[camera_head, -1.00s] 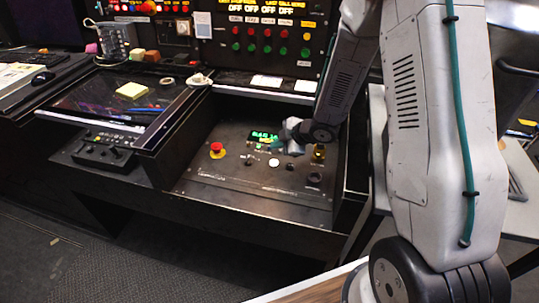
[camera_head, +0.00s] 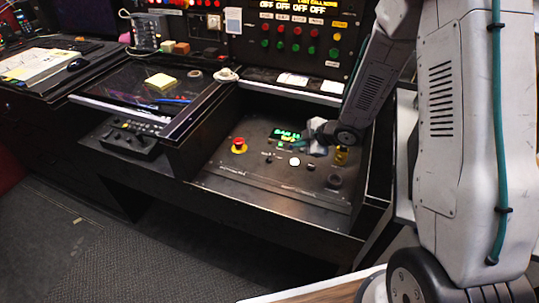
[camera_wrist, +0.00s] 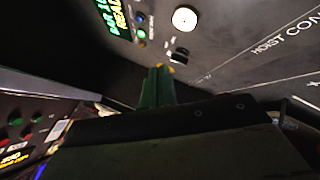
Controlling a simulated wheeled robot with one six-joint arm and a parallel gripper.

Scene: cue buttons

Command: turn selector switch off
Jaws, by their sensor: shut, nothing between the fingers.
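My gripper (camera_wrist: 158,86) shows in the wrist view as two green fingers with yellow tips, pressed together and empty. In the head view my gripper (camera_head: 299,144) hangs over the sloped black panel, just right of the green display (camera_head: 285,134). A black knob (camera_wrist: 180,56), which looks like the selector switch, is just beyond and right of the fingertips in the wrist view, apart from them. In the head view it seems to be the small dark knob (camera_head: 310,167) right of the white button (camera_head: 294,161). Its pointer direction is too small to read.
A red emergency button (camera_head: 239,145) stands left on the panel. A black round fitting (camera_head: 334,181) and a yellow piece (camera_head: 341,155) are at its right. Raised console walls border the panel. Upright button rows (camera_head: 295,38) stand behind.

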